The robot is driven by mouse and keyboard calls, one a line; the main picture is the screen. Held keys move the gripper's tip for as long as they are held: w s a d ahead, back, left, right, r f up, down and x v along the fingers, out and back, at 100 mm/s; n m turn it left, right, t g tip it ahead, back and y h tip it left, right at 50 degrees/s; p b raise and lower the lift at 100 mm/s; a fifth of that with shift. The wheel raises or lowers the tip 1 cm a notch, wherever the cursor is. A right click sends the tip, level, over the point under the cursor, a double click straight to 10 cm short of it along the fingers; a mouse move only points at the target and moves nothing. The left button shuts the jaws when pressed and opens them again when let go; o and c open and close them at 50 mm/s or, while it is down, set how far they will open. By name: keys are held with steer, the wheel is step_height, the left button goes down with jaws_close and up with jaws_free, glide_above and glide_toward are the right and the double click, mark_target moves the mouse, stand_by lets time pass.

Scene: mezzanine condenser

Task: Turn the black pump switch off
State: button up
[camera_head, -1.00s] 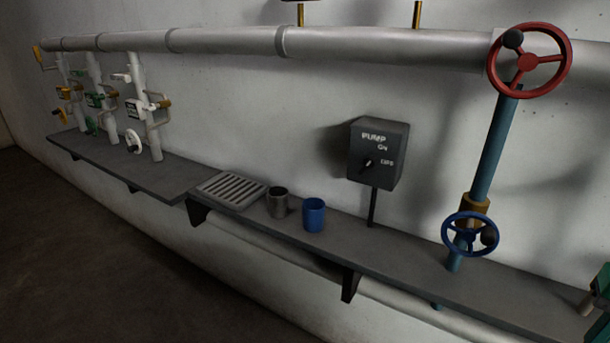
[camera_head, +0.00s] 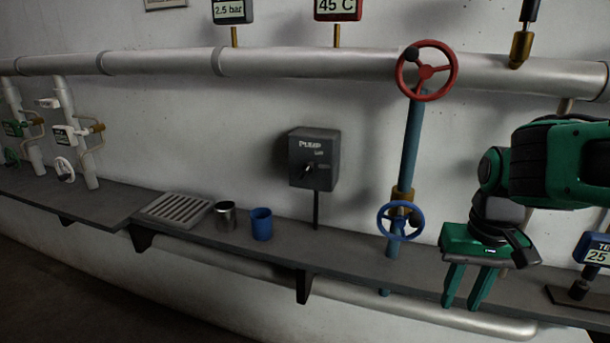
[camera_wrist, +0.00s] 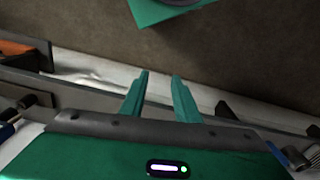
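The black pump switch box (camera_head: 314,158) is fixed above the shelf in the middle of the head view, labelled PUMP with an ON mark. Its small knob (camera_head: 308,170) is on the front face; its exact setting is too small to tell. My gripper (camera_head: 466,290) hangs in front of the shelf, well to the right of and below the box, with its green fingers pointing down. In the wrist view the two fingers (camera_wrist: 160,80) stand apart with nothing between them. The switch does not show clearly in the wrist view.
A blue handwheel (camera_head: 401,221) and a red handwheel (camera_head: 427,70) on a blue pipe stand between the box and my arm. A blue cup (camera_head: 261,224), a metal cup (camera_head: 225,216) and a drain grate (camera_head: 177,209) sit on the shelf (camera_head: 345,252) left of the box.

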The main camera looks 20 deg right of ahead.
steer(key=w+a+f+n+t, duration=0.1)
steer(key=w+a+n+t, duration=0.1)
steer(key=w+a+n, duration=0.35)
steer(key=w+a+f+n+t, duration=0.1)
steer(key=w+a+f+n, duration=0.1)
steer(key=w+a, duration=0.65)
steer(key=n+t+h, duration=1)
steer(key=n+t, duration=0.1)
steer(key=n, duration=1)
glide_toward(306, 172)
steer(key=x, duration=0.9)
steer(key=shift+w, duration=0.15)
